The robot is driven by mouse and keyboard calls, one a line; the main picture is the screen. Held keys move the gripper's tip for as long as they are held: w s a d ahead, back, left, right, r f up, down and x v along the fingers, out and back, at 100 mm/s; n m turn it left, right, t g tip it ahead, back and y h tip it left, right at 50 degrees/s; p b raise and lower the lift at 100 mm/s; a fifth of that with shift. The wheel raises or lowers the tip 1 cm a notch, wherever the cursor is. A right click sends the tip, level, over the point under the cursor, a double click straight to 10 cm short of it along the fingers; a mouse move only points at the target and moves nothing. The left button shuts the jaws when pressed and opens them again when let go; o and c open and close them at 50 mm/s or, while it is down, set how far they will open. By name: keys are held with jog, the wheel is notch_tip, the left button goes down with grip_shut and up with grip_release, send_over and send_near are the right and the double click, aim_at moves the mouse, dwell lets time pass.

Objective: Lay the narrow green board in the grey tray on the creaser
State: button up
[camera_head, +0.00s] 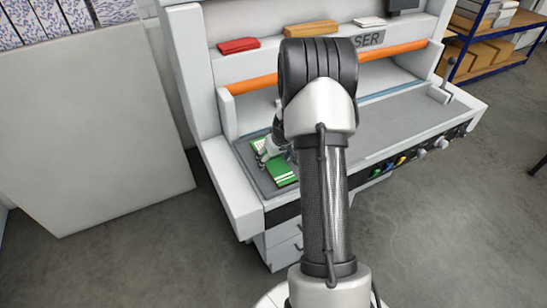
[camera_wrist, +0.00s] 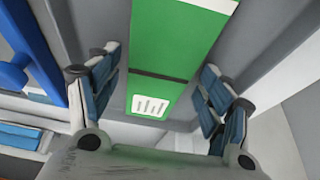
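The narrow green board (camera_head: 282,173) lies in the dark grey tray (camera_head: 256,175) at the left end of the creaser's bed. My gripper (camera_head: 273,150) is low over the board and hides its middle in the head view. The wrist view shows the board (camera_wrist: 165,50) lengthwise between my two fingers, with a dark line across it, a white label and a pale far end. My gripper (camera_wrist: 155,95) is open, with a gap between the fingers and the board. I cannot tell how high the fingertips are above the tray.
The creaser (camera_head: 228,190) has an orange bar (camera_head: 395,51) above its bed. A red block (camera_head: 238,45) and an orange-brown block (camera_head: 311,28) lie on its upper ledge. A large grey panel (camera_head: 90,130) stands at left. The bed's right part (camera_head: 410,115) is clear.

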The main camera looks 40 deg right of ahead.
jog(key=shift+o, duration=0.2)
jog(key=shift+r, duration=0.15)
jog(key=p+v, duration=0.3)
jog(key=v, duration=0.9)
jog(key=s+a+r+n+y, duration=0.1)
jog(key=s+a+r, duration=0.1)
jog(key=a+r, duration=0.6)
jog(key=s+a+r+n, duration=0.1)
jog(key=s+a+r, duration=0.1)
jog(key=a+r, duration=0.6)
jog(key=s+a+r, duration=0.2)
jog(key=s+a, duration=1.2)
jog(key=s, duration=0.5)
jog(key=shift+a+r+n, duration=0.2)
jog(key=shift+r+n, duration=0.1)
jog(key=shift+s, duration=0.1)
jog(key=shift+f+b, duration=1)
